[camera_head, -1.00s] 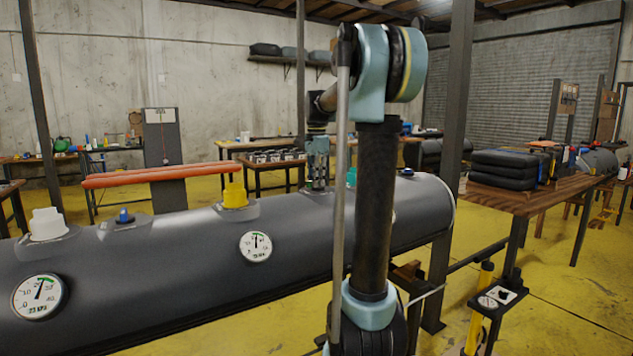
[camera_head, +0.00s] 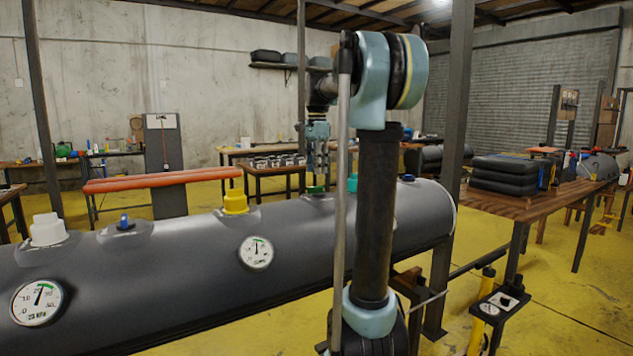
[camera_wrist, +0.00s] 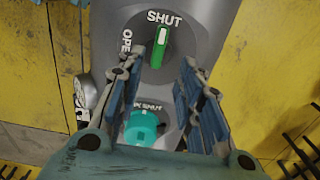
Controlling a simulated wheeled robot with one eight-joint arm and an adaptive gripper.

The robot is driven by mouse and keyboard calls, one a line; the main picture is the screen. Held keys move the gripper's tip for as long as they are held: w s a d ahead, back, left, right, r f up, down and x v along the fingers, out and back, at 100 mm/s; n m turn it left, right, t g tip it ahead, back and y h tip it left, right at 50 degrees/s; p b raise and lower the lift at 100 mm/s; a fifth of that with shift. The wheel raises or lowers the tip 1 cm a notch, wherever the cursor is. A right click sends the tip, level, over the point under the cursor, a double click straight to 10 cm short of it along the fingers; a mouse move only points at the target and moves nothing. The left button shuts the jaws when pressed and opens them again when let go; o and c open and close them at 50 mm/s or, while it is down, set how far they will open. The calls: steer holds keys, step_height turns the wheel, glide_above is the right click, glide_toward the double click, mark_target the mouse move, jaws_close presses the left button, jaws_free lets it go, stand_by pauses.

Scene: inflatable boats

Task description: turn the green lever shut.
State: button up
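The green lever (camera_wrist: 160,48) has a white patch on its top and sits on a dark round plate in the wrist view. It points up at the word SHUT; part of the word OPEN shows to its left. My gripper (camera_wrist: 158,66) is open and empty, one finger on each side below the lever, apart from it as far as I can tell. In the head view my gripper (camera_head: 318,165) hangs over the lever (camera_head: 315,189), which shows as a small green spot on the grey tube (camera_head: 200,262).
A teal knob (camera_wrist: 142,128) with its own OPEN and SHUT marks lies between my fingers, nearer the wrist. On the tube are a yellow cap (camera_head: 235,201), a white cap (camera_head: 47,229), a blue knob (camera_head: 124,221) and gauges (camera_head: 256,252). A post (camera_head: 456,110) stands right of my arm.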

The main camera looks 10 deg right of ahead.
steer(key=shift+r, duration=2.55)
